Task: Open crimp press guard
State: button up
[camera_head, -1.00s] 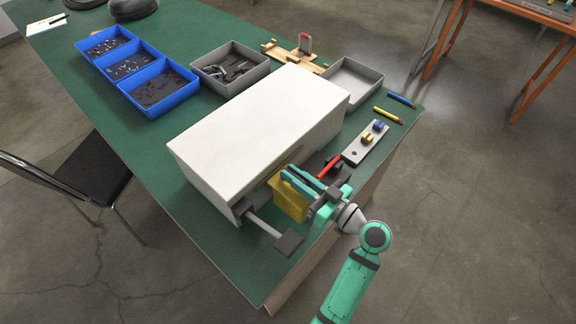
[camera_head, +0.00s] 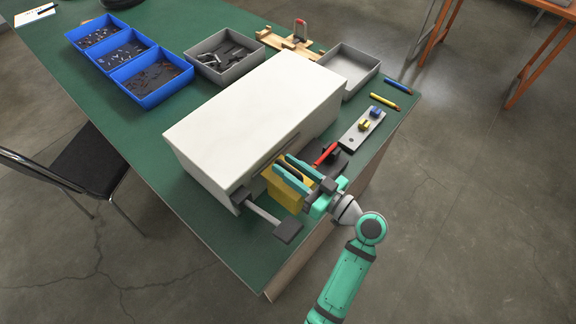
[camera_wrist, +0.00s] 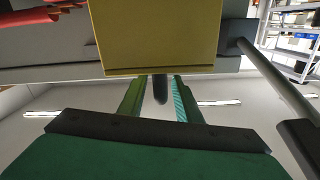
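The crimp press is a large white box (camera_head: 250,110) at the near end of the green table. Its guard seems to be the yellow block (camera_head: 283,192) at the press's right-hand face; it also fills the upper middle of the wrist view (camera_wrist: 155,38). My gripper (camera_head: 281,164) is at the guard, with its teal fingers apart. In the wrist view the fingers (camera_wrist: 160,84) stand on either side of a dark peg (camera_wrist: 160,92) below the yellow guard. A gap shows on both sides of the peg. The fingers hide part of the guard in the head view.
A grey rod with a dark pad (camera_head: 288,232) sticks out left of the guard. A red handle (camera_head: 325,154) and a grey strip with blue and yellow pieces (camera_head: 361,131) lie to the right. Blue bins (camera_head: 146,99) and grey trays (camera_head: 350,75) stand behind.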

jog(key=v, duration=1)
jog(key=shift+s+d, duration=0.15)
